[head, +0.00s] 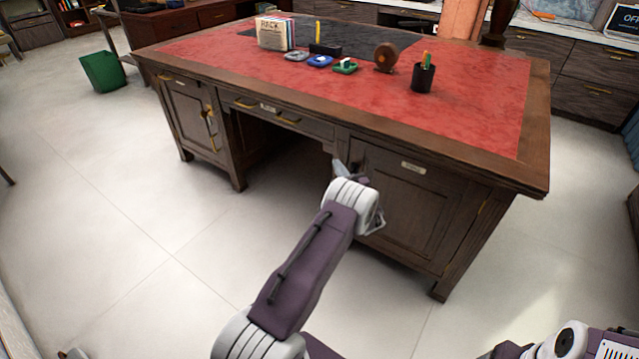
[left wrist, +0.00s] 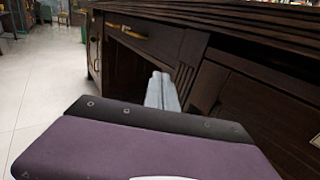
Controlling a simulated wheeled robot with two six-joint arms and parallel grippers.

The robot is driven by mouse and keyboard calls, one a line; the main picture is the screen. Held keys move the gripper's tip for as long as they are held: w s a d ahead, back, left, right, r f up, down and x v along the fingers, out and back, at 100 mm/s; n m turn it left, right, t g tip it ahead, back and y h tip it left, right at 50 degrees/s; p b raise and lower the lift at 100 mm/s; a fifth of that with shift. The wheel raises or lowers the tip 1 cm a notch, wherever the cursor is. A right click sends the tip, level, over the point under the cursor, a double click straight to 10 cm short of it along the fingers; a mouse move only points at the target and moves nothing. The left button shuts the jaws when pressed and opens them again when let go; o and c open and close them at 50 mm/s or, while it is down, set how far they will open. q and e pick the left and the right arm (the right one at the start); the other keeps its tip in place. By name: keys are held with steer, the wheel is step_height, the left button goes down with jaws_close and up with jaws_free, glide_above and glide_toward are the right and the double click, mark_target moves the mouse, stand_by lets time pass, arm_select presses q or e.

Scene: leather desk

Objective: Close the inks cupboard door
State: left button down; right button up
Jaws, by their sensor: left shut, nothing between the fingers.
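The desk's right cupboard door (head: 412,205) is dark wood with a small label plate (head: 413,167), too small to read. It looks like the inks cupboard door. A brass hinge shows at its right edge. I cannot tell for sure whether it stands slightly ajar. My left gripper (head: 341,169) is shut and empty at the door's upper left edge, beside the knee space. In the left wrist view its pale fingers (left wrist: 162,91) point at the desk front, with the door (left wrist: 262,110) to their right. Contact cannot be told. My right gripper is out of view.
The desk's red leather top (head: 450,105) holds a pen cup (head: 423,77), a tape-like brown roll (head: 386,57) and several small items. A left cupboard (head: 190,115) and a middle drawer (head: 285,117) have brass handles. The pale floor (head: 110,215) in front is clear.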

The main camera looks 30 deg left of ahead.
arm_select(q)
steer(key=s+p, duration=0.2)
steer(key=s, duration=0.6)
steer(key=shift+d+p, duration=0.3)
steer(key=shift+d, duration=0.15)
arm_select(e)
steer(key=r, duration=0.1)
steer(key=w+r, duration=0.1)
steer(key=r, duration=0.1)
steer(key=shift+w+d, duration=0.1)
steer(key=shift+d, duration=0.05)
arm_select(q)
steer(key=shift+s, duration=0.1)
